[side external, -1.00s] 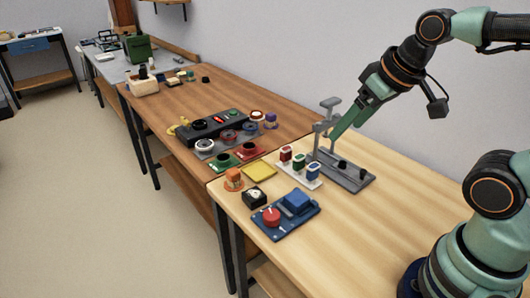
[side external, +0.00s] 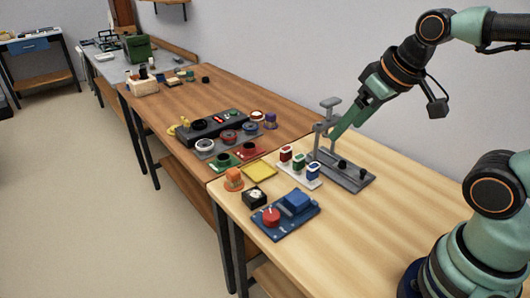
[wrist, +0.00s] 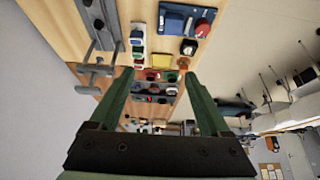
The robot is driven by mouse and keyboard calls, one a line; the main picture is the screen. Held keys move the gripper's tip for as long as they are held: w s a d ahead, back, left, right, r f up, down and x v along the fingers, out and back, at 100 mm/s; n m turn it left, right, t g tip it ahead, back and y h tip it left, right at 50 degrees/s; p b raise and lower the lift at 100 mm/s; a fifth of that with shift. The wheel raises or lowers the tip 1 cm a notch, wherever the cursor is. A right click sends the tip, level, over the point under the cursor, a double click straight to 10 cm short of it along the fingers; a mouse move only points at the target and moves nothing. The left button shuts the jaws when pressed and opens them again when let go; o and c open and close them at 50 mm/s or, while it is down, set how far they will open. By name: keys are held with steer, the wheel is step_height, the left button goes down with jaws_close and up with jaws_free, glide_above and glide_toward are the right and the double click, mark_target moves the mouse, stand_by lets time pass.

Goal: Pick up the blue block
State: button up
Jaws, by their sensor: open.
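A blue block (side external: 296,200) sits on a dark blue base plate (side external: 270,231) near the front of the light wood table, beside a red round knob (side external: 270,216). A smaller blue piece (side external: 313,169) stands in a white rack (side external: 313,182) with a red and a green one. My gripper (side external: 335,134) is above the table, by a grey stand, apart from both blue things. In the wrist view its two green fingers (wrist: 159,75) are spread with nothing between them. The blue plate (wrist: 168,19) shows at the top there.
The grey stand (side external: 326,112) with an upright post is close to my fingers. A yellow pad (side external: 259,171), an orange jar (side external: 234,179) and a black box (side external: 254,196) lie left of the rack.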

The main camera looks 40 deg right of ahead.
steer(key=shift+o, duration=1.3)
steer(key=m+g, duration=0.6)
steer(key=m, duration=1.2)
glide_above(297, 197)
step_height(297, 197, down, 11)
step_height(297, 197, down, 12)
steer(key=shift+f, duration=0.1)
